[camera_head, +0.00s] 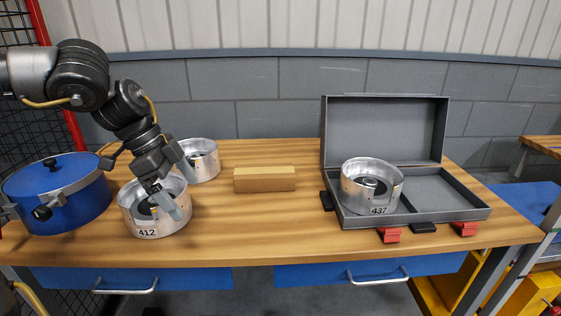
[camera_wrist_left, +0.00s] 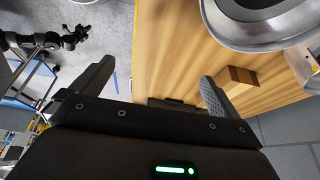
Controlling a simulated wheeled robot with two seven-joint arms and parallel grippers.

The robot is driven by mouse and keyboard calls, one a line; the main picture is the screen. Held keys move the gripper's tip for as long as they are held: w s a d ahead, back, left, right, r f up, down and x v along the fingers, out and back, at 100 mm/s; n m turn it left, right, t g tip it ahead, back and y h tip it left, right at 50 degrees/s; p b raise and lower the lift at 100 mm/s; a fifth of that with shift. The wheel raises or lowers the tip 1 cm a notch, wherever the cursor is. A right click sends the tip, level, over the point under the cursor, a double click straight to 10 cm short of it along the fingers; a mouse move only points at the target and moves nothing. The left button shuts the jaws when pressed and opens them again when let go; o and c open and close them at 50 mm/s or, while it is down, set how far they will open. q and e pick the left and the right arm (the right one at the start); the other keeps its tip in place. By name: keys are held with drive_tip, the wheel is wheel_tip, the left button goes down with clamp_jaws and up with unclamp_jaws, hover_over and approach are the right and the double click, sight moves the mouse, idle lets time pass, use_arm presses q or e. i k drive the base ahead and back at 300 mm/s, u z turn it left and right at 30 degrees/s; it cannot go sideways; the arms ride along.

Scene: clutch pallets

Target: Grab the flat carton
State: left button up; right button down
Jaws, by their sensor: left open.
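The flat carton (camera_head: 264,179) is a plain brown box lying on the wooden table, between the metal drums and the grey case. It also shows in the left wrist view (camera_wrist_left: 239,80), partly behind one finger. My left gripper (camera_head: 178,189) is open and empty, over the drum marked 412, to the left of the carton and apart from it. Its spread fingers show in the left wrist view (camera_wrist_left: 155,87). In the left wrist view a dark arm end, probably my right gripper (camera_wrist_left: 74,37), is too small to read.
The drum marked 412 (camera_head: 143,222) stands below my left gripper, with another drum (camera_head: 205,161) behind it. A blue pot (camera_head: 62,192) is at the left. An open grey case (camera_head: 457,205) holds a drum marked 437 (camera_head: 373,184). The wood in front of the carton is clear.

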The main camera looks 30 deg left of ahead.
sight(272, 176)
drive_tip(key=i, duration=0.85)
